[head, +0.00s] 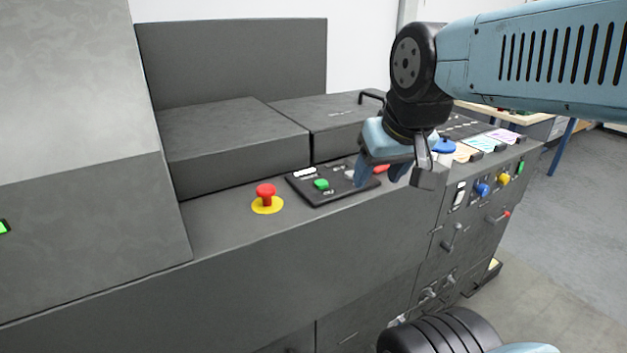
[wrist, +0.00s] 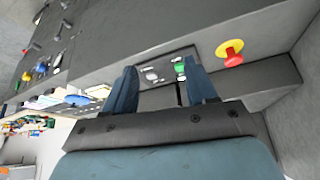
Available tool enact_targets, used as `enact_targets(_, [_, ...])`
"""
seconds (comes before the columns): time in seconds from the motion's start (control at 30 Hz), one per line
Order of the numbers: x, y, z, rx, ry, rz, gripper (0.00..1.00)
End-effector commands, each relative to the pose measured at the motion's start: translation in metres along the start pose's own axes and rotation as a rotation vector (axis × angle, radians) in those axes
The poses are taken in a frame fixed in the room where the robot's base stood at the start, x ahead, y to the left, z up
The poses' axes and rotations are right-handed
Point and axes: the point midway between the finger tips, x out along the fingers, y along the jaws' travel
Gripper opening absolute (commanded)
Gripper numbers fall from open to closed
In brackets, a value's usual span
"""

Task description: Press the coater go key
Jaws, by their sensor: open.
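A black control panel (head: 339,193) lies on the grey machine top, with a green key (head: 321,184), a pale knob and a red key (head: 382,168). Its small labels are too blurred to read, so I cannot tell which key is the coater go key. My gripper (head: 379,174) is open and empty, pointing down over the panel's right part, to the right of the green key. In the wrist view the green key (wrist: 180,68) shows close to the right fingertip, and the panel (wrist: 150,66) lies partly behind the fingers.
A red mushroom button on a yellow base (head: 267,198) stands left of the panel. Raised grey covers (head: 232,140) stand behind it. A blue round knob (head: 444,146) and coloured panels lie to the right. The front face has handles and coloured knobs (head: 481,189).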

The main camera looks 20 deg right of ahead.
Motion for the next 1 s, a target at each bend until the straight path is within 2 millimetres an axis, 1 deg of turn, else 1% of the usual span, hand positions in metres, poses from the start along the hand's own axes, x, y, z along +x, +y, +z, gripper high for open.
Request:
enact_targets(0.03, [0.0, 0.0, 0.0, 0.0, 0.0, 0.0, 0.51])
enact_targets(0.07, [0.0, 0.0, 0.0, 0.0, 0.0, 0.0, 0.48])
enact_targets(0.57, [0.0, 0.0, 0.0, 0.0, 0.0, 0.0, 0.0])
enact_targets(1.0, [0.0, 0.0, 0.0, 0.0, 0.0, 0.0, 0.0])
